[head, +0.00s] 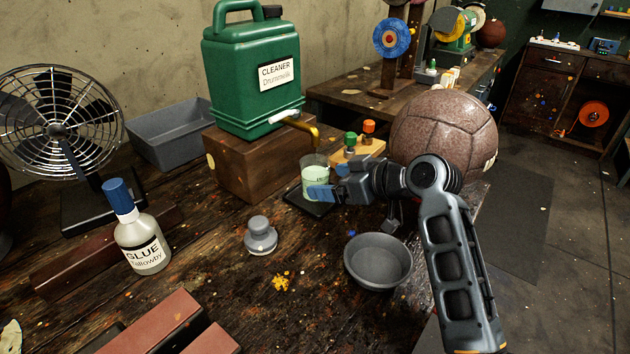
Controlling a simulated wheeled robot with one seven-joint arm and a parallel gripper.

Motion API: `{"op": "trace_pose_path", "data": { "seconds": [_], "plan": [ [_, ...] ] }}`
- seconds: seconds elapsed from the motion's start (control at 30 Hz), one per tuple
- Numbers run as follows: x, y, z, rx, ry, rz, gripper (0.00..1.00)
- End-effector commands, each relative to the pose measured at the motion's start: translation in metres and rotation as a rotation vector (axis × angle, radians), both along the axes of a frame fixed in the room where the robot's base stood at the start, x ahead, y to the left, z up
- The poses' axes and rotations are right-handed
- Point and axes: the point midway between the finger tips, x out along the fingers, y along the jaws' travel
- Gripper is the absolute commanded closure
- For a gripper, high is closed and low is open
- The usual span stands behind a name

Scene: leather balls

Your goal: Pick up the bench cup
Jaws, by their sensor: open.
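A clear cup (315,163) with pale green liquid stands upright on a small dark square pad (318,209), below the brass tap (301,126) of a green cleaner jug (236,95). It looks like the bench cup. My gripper (321,193) reaches in from the right, with its blue fingertips at the cup's lower part. The jaws are open. The fingers cover part of the cup, and I cannot tell whether they touch it or straddle it.
The jug stands on a wooden block (235,165). Behind my gripper are a small board with green and orange knobs (360,148) and a large brown leather ball (443,135). A grey bowl (378,283), grey weight (260,238) and glue bottle (143,245) stand nearer.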

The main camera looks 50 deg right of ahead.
Motion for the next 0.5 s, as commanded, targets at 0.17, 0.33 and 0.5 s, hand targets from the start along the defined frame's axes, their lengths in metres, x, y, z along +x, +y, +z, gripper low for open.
{"op": "trace_pose_path", "data": {
  "seconds": [0.17,0.33,0.5],
  "plan": [
    [0.022,0.000,-0.015,0.002,0.000,0.002,0.08],
    [0.034,0.001,-0.022,0.000,0.000,0.001,0.08],
    [0.035,0.000,-0.022,0.000,0.000,0.000,0.08]
  ]
}}
